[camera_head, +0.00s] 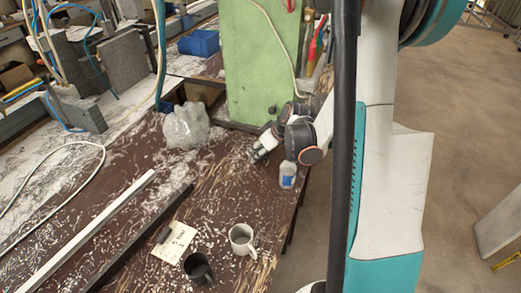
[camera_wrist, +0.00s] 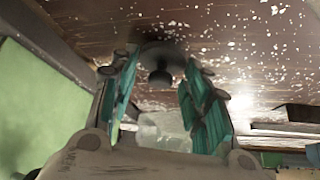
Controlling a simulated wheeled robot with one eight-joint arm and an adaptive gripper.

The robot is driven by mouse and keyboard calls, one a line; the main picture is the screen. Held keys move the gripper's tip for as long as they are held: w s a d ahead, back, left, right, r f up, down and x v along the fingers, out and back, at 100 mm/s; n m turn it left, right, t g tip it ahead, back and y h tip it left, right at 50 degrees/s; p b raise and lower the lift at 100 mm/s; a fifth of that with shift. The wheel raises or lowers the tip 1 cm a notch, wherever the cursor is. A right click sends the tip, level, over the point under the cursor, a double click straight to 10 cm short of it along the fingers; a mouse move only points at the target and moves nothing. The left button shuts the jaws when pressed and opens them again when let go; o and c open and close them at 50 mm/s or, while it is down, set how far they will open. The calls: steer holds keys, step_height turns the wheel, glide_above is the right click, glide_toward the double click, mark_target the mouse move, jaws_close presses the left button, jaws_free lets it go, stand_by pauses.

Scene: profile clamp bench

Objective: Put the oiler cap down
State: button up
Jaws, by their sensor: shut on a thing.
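The oiler cap (camera_wrist: 161,76) is a small dark round piece with a wide disc and a narrower knob, seen in the wrist view. My gripper (camera_wrist: 163,62) has its teal fingers on either side of it and is shut on it. The speckled brown bench top lies close beyond the cap; I cannot tell whether they touch. In the head view my gripper (camera_head: 258,155) is low over the bench, left of a small white bottle with a blue label (camera_head: 287,175). The cap cannot be made out there.
A green machine column (camera_head: 262,60) stands behind my gripper. A clear plastic bag (camera_head: 186,127) lies to the left. A white mug (camera_head: 242,239), a dark mug (camera_head: 198,268) and a paper note (camera_head: 175,243) are nearer. Bench between them and my gripper is mostly clear, with shavings.

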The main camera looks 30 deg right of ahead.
steer(key=shift+f+b, duration=0.45)
steer(key=shift+f, duration=0.1)
steer(key=o, duration=0.8)
steer(key=shift+r, duration=0.1)
steer(key=shift+r+p, duration=0.55)
steer(key=shift+p, duration=0.1)
steer(key=p+v, duration=0.4)
steer(key=v, duration=0.8)
steer(key=shift+r, duration=0.1)
